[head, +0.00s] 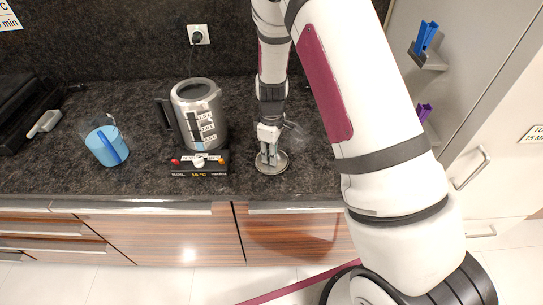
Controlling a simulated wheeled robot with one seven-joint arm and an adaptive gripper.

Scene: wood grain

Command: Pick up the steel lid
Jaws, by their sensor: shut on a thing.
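The steel lid (281,167) is a round, shiny metal disc at the right of the kettle, over the dark stone counter. My gripper (270,158) points down at the middle of the lid. It is shut on the lid, and its fingers hide the part they hold. I cannot tell whether the lid rests on the counter or is slightly raised.
A steel kettle (199,112) stands on a black base (199,171) left of my gripper. A jug of blue liquid (106,145) stands further left. A wall socket (198,34) is behind. The counter's front edge (160,199) is close.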

